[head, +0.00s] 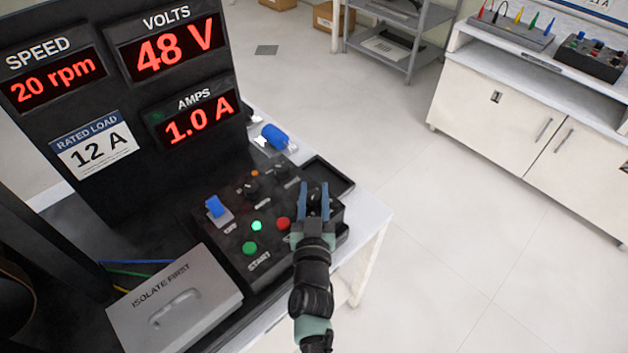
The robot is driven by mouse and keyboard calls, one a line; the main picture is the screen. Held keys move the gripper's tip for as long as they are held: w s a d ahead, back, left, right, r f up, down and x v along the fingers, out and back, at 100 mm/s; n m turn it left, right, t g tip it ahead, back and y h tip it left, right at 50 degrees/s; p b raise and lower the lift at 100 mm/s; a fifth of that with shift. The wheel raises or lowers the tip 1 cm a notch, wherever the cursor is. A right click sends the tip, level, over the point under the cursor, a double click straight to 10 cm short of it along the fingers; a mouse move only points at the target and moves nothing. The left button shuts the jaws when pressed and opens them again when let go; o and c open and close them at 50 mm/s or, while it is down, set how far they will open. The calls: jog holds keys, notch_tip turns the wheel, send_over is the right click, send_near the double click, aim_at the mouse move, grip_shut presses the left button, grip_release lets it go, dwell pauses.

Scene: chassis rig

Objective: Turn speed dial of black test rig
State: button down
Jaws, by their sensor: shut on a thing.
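The black test rig (85,195) stands on a white bench, with red readouts of speed 20 rpm, 48 V and 1.0 A. Its sloped black control box (225,235) carries several controls. My gripper (314,190) is over the right part of this box, its fingers shut around a dark dial (313,198) that they partly hide. The label by this dial is not readable. Two other black dials, a near one (252,189) and a far one (281,171), sit to its left.
A blue switch (215,207), a lit green lamp (256,226), a red button (284,223) and a green START button (249,247) lie left of my gripper. A grey "ISOLATE FIRST" cover (190,290) is at front left. Open floor lies right.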

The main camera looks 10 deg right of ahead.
jog(key=shift+d, duration=0.1)
dwell(0.3)
jog(key=c, duration=0.5)
grip_release()
jog(key=shift+s, duration=0.1)
jog(key=v, duration=1.3)
jog(key=shift+p, duration=0.4)
jog(key=shift+o, duration=0.2)
jog(key=shift+f, duration=0.1)
